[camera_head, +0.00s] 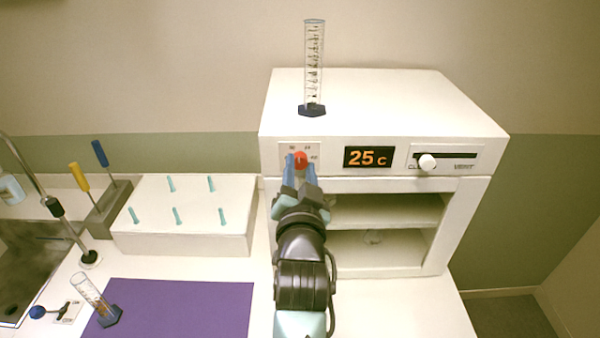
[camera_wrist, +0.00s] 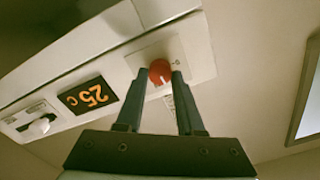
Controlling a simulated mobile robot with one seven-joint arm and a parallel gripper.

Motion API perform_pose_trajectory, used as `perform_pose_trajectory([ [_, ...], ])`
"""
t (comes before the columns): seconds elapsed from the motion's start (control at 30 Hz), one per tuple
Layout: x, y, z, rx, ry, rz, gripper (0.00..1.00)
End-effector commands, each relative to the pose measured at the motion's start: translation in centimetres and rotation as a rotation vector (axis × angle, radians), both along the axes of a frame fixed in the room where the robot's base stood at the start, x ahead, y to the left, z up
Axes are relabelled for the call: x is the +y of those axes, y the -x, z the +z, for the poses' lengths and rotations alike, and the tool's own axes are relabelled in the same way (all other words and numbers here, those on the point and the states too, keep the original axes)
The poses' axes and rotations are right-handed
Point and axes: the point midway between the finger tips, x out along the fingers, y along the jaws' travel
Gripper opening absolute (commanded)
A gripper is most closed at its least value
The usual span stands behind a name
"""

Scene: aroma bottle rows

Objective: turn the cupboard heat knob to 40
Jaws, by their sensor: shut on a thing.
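The white cupboard (camera_head: 385,115) stands on the counter. Its red heat knob (camera_head: 300,160) is on the left of the top panel, on a pale dial plate with small numbers. The display (camera_head: 368,157) reads 25 C. My gripper (camera_head: 301,163) is at the panel, its two blue fingers on either side of the knob. In the wrist view the fingers (camera_wrist: 161,80) are shut on the red knob (camera_wrist: 160,72), which has a white pointer mark. The display (camera_wrist: 88,95) appears upside down there. The dial numbers are partly hidden by the fingers.
A white vent slider (camera_head: 428,162) is right of the display. A graduated cylinder (camera_head: 313,70) stands on the cupboard top. A white peg block (camera_head: 185,235), a purple mat (camera_head: 190,300) and a tilted-looking cylinder (camera_head: 95,300) are to the left. The cupboard's shelves are open below the panel.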

Motion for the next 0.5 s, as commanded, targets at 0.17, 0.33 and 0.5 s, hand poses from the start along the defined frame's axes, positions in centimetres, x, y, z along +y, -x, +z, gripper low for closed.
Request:
perform_pose_trajectory([
  [0.17,0.01,-0.01,-0.18,0.001,-0.166,0.001,0.00],
  [0.33,0.01,-0.01,-0.22,0.002,-0.316,0.001,0.00],
  [0.5,-0.02,0.00,-0.25,0.003,-0.439,0.001,0.00],
])
